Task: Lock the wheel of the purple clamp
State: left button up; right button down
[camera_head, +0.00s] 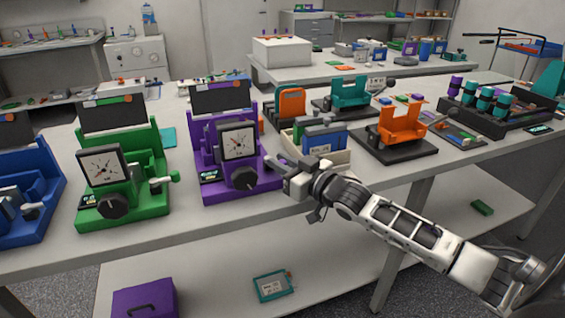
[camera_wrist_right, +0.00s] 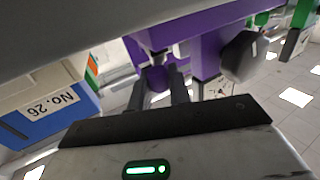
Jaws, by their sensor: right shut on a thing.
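The purple clamp (camera_head: 227,150) stands on the table left of centre in the head view, with a square dial and a black knob on its front. It also fills the upper middle of the right wrist view (camera_wrist_right: 205,45). My right gripper (camera_head: 272,164) is at the clamp's right side, its fingertips by the lower right of the frame. The wheel's exact angle is hard to tell. My left gripper is in neither view.
A green clamp (camera_head: 120,180) and a blue one (camera_head: 22,205) stand to the left. A tray of battery blocks (camera_head: 340,158) sits close right of my gripper, and an orange fixture (camera_head: 402,127) beyond it. The table's front edge runs just below the gripper.

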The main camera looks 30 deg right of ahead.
jog(key=shift+a+r+m+h+p, duration=0.3)
jog(key=shift+m+h+p, duration=0.25)
jog(key=shift+p, duration=0.2)
jog(key=shift+a+m+t+h+p, duration=0.1)
jog(key=shift+m+t+h+p, duration=0.25)
jog(key=shift+h, duration=0.2)
jog(key=shift+a+m+h+p, duration=0.15)
jog(key=shift+m+h+p, duration=0.15)
jog(key=shift+h+p, duration=0.4)
jog(key=shift+a+m+h+p, duration=0.15)
jog(key=shift+m+h+p, duration=0.1)
jog(key=shift+m+h, duration=0.25)
jog(key=shift+a+m+h+p, duration=0.2)
jog(key=shift+m+h, duration=0.1)
jog(key=shift+h, duration=0.4)
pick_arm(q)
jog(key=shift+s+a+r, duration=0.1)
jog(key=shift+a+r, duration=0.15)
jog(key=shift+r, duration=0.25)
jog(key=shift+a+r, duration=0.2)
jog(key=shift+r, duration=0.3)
pick_arm(e)
jog(key=shift+a+f+m+g+h, duration=0.15)
jog(key=shift+m+g+h, duration=0.4)
jog(key=shift+h, duration=0.55)
jog(key=c, duration=1.3)
grip_release()
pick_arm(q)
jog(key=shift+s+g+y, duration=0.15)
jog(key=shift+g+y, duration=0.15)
